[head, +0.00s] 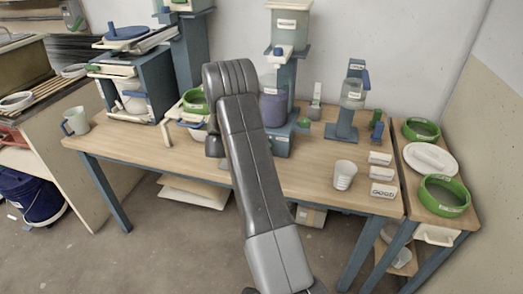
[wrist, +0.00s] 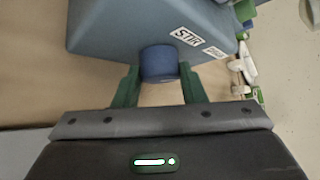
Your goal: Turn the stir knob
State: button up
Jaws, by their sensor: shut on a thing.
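The stir knob (wrist: 159,64) is a short dark blue cylinder on the front of a blue-grey machine base (wrist: 110,28) in the wrist view. A white label reading "STIR" (wrist: 185,37) sits just right of and above it. My gripper (wrist: 160,84) has its two green fingers on either side of the knob, shut on it. In the head view my arm hides the gripper and the knob. The machine (head: 282,146) stands on the wooden table there, with a dark purple-blue container on it.
A clear cup (head: 344,175) and small labelled white blocks (head: 381,174) stand on the table to the right. A second stand (head: 344,130) is right of the machine. Green-rimmed bowls (head: 444,195) are on the right side table. The table's front middle is mostly clear.

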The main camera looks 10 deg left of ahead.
jog(key=o, duration=1)
jog(key=b+v, duration=0.2)
jog(key=v, duration=1.1)
jog(key=shift+s+a, duration=0.25)
jog(key=shift+s, duration=0.05)
